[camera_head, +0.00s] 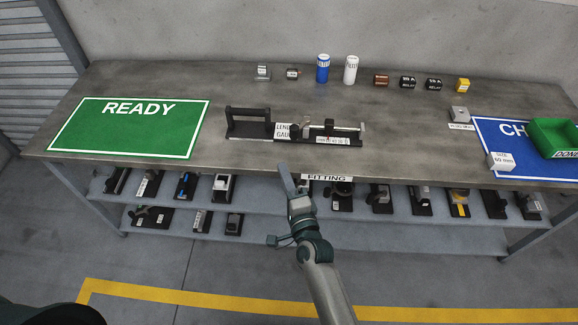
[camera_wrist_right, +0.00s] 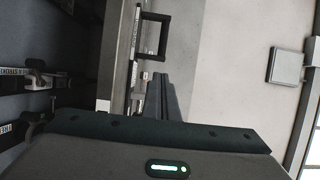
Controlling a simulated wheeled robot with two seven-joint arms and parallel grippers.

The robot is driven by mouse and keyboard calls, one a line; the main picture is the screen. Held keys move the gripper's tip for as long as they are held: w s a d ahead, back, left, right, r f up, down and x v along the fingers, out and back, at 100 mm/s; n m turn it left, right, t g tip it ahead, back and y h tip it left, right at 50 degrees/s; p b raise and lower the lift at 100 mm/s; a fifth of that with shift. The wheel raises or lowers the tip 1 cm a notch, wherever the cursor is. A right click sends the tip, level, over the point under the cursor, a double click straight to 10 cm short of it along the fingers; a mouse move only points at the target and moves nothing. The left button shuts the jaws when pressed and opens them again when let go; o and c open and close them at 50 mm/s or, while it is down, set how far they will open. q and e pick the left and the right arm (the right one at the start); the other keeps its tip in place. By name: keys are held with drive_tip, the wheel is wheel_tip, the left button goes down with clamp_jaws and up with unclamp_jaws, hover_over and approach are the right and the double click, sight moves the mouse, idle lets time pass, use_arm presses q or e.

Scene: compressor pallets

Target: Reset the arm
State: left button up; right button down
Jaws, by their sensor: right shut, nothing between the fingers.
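My right arm comes up from the bottom of the head view. Its gripper (camera_head: 287,180) is shut and empty, in front of the table's front edge near the FITTING label (camera_head: 326,178). In the right wrist view the shut fingers (camera_wrist_right: 161,97) point towards the table side, with nothing held. A black length gauge fixture (camera_head: 290,129) lies on the table behind the gripper, apart from it. My left gripper is not in view; only a dark shape shows at the bottom left corner.
The grey table (camera_head: 215,85) carries a green READY mat (camera_head: 128,140), a blue mat (camera_head: 495,128) and a green DONE bin (camera_head: 553,123). Several small parts, a blue can (camera_head: 322,70) and a white can (camera_head: 350,72) stand at the back. Shelves below (camera_head: 270,215) hold several devices.

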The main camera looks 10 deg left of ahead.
idle(0.5)
drive_tip(key=s+d+f+n+g+h+b, duration=0.1)
drive_tip(key=s+d+f+n+g, duration=0.25)
drive_tip(key=f, duration=0.85)
drive_tip(key=s+d+f+n+g+h, duration=0.15)
drive_tip(key=s+d+f, duration=0.45)
drive_tip(key=f, duration=0.6)
drive_tip(key=s+d+f+n+g+h+b, duration=0.1)
drive_tip(key=s+d+f+n+g, duration=0.15)
drive_tip(key=s+f, duration=0.65)
drive_tip(key=s+d+f+n+g+h, duration=0.1)
drive_tip(key=s+d+f+n+g, duration=0.1)
drive_tip(key=s+d+f, duration=0.5)
drive_tip(key=s+d+f+n+g+h+b, duration=0.1)
drive_tip(key=s+d+f+n+g, duration=0.2)
drive_tip(key=s+d+f, duration=0.5)
drive_tip(key=s+d+f+n+g+h, duration=0.2)
drive_tip(key=s+d+f, duration=0.5)
drive_tip(key=s, duration=1.1)
drive_tip(key=shift+s+d+f+n+g+b, duration=0.2)
drive_tip(key=shift+f+n+g+b, duration=0.2)
drive_tip(key=shift+f, duration=0.35)
